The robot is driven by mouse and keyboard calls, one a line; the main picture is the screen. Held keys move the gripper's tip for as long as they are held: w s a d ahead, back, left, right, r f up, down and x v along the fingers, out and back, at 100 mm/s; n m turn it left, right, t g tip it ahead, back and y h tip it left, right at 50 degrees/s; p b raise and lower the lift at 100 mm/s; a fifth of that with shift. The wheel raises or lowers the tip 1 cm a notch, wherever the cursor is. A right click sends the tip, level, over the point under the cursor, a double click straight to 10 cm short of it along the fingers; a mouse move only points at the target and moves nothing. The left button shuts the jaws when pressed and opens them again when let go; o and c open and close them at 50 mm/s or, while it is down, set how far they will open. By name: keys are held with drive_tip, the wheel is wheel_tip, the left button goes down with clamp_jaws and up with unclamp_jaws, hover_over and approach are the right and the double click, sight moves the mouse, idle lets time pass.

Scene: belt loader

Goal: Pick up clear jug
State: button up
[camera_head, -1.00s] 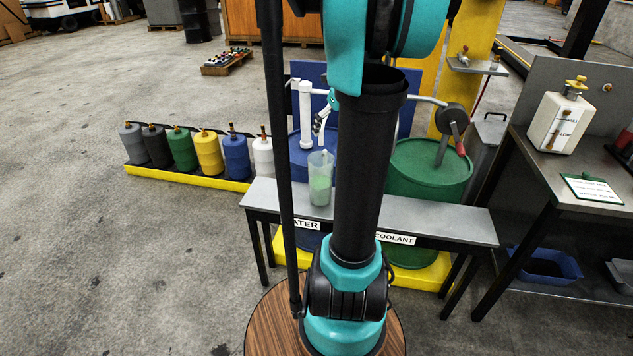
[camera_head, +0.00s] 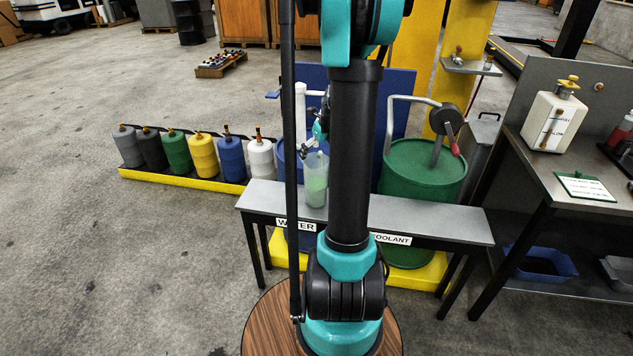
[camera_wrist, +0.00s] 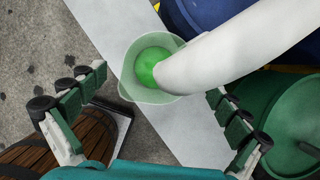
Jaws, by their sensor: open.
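The clear jug (camera_head: 316,182) stands upright on the grey bench (camera_head: 440,220) above the WATER label, with green liquid inside. In the wrist view the jug (camera_wrist: 130,80) is seen from above, its rim round and its green contents showing. A white spout (camera_wrist: 235,45) reaches over it and covers part of its mouth. My gripper (camera_wrist: 150,112) is open, with one finger to the left and one to the right of the jug, and it holds nothing. In the head view the gripper is small and partly hidden, close above and behind the jug.
A blue drum (camera_wrist: 235,12) and a green drum (camera_head: 425,165) with a crank pump stand behind the bench. Several coloured jugs (camera_head: 203,155) sit in a yellow-edged tray at left. A side table (camera_head: 575,190) stands at right. The bench's right part is bare.

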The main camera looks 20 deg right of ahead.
sight(316, 159)
drive_tip(key=shift+x, duration=1.95)
drive_tip(key=shift+r, duration=0.1)
drive_tip(key=c, duration=1.9)
